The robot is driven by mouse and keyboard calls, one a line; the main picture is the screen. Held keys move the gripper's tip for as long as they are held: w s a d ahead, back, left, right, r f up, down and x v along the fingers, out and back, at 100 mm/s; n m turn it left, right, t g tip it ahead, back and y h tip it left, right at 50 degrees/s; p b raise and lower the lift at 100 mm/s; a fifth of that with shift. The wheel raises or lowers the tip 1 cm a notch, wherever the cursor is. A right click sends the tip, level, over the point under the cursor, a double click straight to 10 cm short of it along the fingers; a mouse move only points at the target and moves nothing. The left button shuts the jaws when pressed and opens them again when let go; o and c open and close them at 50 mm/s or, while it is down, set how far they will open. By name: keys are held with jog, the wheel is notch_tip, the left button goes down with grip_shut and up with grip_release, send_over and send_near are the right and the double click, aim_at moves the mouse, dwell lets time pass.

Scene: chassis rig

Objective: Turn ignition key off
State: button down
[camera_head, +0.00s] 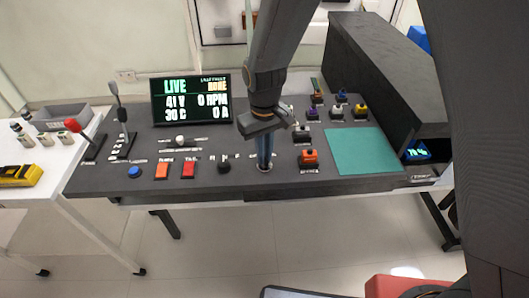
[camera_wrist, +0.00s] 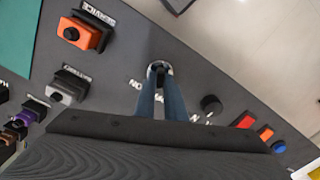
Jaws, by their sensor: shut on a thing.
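My gripper (camera_head: 264,165) reaches down to the front part of the dark console (camera_head: 225,185). In the wrist view its two blue-grey fingers (camera_wrist: 160,88) close together at a round silver-rimmed switch (camera_wrist: 160,66), which I take to be the ignition. The gripper is shut on the key there; the fingers hide most of the key, so its angle cannot be told. White lettering, partly covered, lies beside the fingers. The screen (camera_head: 191,98) at the back of the console reads LIVE, with 0 RPM and 0 A.
A black knob (camera_head: 225,168) and red and orange buttons (camera_head: 188,170) lie left of the gripper. An orange service switch (camera_head: 308,158) and a teal mat (camera_head: 351,151) lie to its right. A red-topped lever (camera_head: 78,128) stands far left. A dark raised box (camera_head: 375,80) bounds the right.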

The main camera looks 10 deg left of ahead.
jog(key=shift+n, duration=0.5)
jog(key=c, duration=1.8)
grip_release()
jog(key=shift+r, duration=0.1)
notch_tip(320, 180, up, 8)
jog(key=shift+f+b, duration=0.15)
jog(key=shift+b, duration=0.6)
